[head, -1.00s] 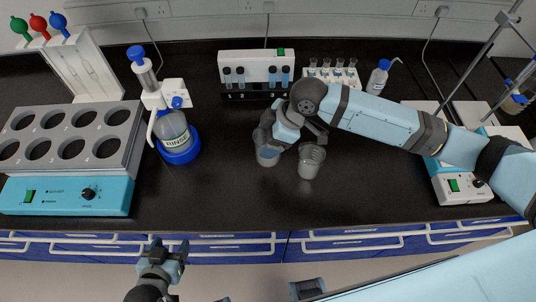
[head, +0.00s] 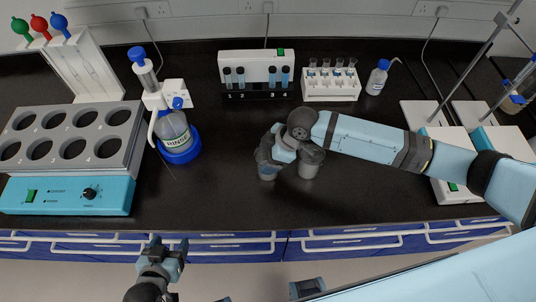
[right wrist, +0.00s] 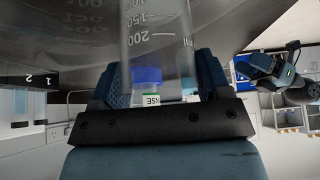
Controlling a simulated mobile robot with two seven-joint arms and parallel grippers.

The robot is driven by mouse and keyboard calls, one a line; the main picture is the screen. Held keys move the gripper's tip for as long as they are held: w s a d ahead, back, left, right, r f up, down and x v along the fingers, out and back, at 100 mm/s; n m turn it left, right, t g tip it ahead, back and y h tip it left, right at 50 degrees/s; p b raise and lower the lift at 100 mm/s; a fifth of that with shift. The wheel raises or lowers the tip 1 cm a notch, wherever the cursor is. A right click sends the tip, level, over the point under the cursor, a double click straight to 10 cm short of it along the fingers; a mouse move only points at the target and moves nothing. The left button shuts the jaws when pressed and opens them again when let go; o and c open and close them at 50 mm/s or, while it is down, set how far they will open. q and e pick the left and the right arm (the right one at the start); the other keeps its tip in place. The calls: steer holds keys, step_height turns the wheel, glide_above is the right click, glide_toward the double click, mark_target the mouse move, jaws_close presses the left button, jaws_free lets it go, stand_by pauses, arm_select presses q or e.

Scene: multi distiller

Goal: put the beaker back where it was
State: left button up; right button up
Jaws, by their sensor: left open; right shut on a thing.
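My right gripper (head: 273,153) is shut on a clear graduated beaker (head: 267,172) over the front middle of the bench. In the right wrist view the fingers sit on both sides of the beaker glass (right wrist: 158,45), with volume marks readable. I cannot tell whether its base touches the bench. A second beaker (head: 309,166) stands just right of the held one; the right wrist partly covers its rim. My left gripper (head: 168,250) is open and empty, in front of the bench edge.
Behind are a white block with blue tubes (head: 257,75) and a tube rack (head: 332,88). A grey holed heater (head: 70,145) is at left, stirrers (head: 455,165) at right. Bench between rinse bottle and beakers is clear.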

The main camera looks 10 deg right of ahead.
steer(key=o, duration=1)
steer(key=shift+f, duration=0.1)
steer(key=shift+r, duration=0.2)
steer(key=b+v, duration=0.1)
steer(key=v, duration=1.1)
steer(key=shift+f, duration=0.1)
